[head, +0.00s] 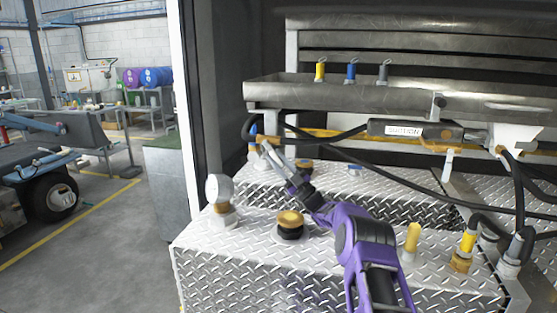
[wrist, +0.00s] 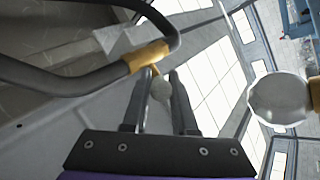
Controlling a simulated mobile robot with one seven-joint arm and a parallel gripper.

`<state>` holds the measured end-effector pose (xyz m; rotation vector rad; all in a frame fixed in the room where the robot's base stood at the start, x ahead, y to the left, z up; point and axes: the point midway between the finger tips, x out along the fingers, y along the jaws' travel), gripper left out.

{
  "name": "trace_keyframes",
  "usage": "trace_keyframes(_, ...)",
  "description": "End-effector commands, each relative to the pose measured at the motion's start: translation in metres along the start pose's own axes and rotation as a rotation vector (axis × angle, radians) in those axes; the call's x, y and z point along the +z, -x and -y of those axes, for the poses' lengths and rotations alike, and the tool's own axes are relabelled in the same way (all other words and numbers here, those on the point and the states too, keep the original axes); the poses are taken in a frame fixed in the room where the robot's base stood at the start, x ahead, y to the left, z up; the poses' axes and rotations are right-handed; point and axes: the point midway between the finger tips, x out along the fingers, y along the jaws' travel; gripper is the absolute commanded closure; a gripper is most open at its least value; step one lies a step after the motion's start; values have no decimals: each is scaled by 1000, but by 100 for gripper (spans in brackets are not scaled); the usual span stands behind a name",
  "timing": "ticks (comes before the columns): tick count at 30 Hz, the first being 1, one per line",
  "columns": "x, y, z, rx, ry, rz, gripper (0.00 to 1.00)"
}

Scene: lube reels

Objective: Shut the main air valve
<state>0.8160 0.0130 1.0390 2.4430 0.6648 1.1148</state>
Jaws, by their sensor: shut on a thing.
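The main air valve appears to be the brass-yellow fitting (head: 254,149) on a black hose at the back left corner of the diamond-plate deck. A blue tip shows above it. In the wrist view the brass fitting (wrist: 147,57) sits on the bent hose, just beyond my fingertips. My gripper (head: 264,147) reaches to this fitting from the right front. In the wrist view my gripper (wrist: 161,80) has its two dark fingers close around a small yellowish piece with a grey rounded end, likely the valve's handle. The fingers hide part of it.
A round gauge (head: 219,187) stands at the deck's left front; it also shows in the wrist view (wrist: 277,99). A brass-topped cap (head: 290,222) sits near my arm. Black hoses (head: 345,137) cross behind. A metal tray (head: 300,96) overhangs the deck. Open floor lies left.

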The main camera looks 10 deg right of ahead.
Motion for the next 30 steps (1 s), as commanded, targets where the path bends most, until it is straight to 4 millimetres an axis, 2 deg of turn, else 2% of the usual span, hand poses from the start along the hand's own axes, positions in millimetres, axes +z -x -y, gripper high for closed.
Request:
trace_keyframes(14,0,0,1,12,-4,-9,100)
trace_keyframes(15,0,0,1,12,-4,-9,72)
trace_keyframes(20,0,-1,1,12,-5,-8,44)
trace_keyframes(30,-2,-3,-1,12,-4,-9,44)
